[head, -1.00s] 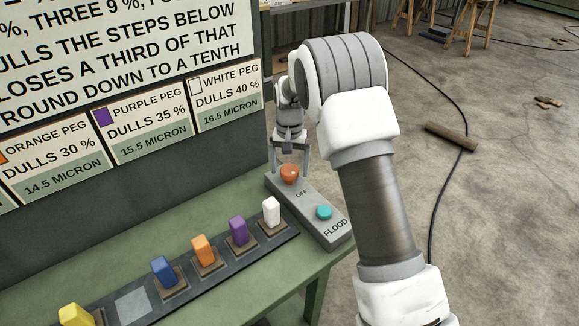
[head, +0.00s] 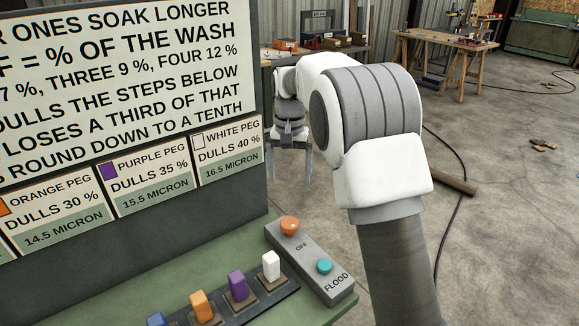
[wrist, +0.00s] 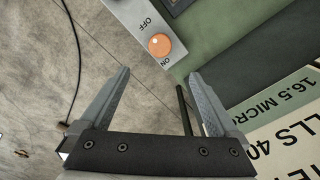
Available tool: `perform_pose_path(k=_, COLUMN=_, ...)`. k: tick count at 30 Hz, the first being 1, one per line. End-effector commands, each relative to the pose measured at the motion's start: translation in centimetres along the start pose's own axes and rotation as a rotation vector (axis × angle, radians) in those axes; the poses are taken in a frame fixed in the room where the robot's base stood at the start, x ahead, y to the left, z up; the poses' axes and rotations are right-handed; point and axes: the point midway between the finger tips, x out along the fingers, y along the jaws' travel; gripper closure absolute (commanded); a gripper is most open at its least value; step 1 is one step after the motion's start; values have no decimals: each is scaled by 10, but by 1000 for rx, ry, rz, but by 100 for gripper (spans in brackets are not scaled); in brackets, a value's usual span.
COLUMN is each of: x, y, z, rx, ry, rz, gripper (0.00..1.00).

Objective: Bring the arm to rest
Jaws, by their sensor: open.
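My gripper (head: 290,168) hangs in the head view behind the far end of the green bench, fingers pointing down, open and empty. In the wrist view my gripper (wrist: 160,90) has its two fingers wide apart, with grey floor and part of the bench beyond them. The grey control box (head: 318,272) stands at the bench's right end, apart from the gripper. It carries an orange knob (head: 290,225) and a teal button labelled FLOOD (head: 324,265). The orange knob (wrist: 159,45) also shows in the wrist view, between the ON and OFF marks.
A large sign board (head: 130,110) stands upright at the left, close to the gripper. Coloured pegs, among them white (head: 270,266), purple (head: 237,286) and orange (head: 201,306), stand in a row on the bench. Open floor (head: 500,220) lies to the right, with a cable and a brown block.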

Motion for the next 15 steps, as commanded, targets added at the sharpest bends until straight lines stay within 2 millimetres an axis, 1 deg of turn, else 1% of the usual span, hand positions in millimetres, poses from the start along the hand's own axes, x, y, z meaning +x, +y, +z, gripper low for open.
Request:
perform_pose_path(k=1, x=-6, y=0, z=-1, rx=0, ry=2, rz=-1, gripper=4)
perform_pose_path(k=4, x=-12, y=0, z=0, rx=0, ry=1, rz=0, gripper=4)
perform_pose_path(k=15, x=-14, y=0, z=0, rx=0, ry=1, rz=-1, gripper=4)
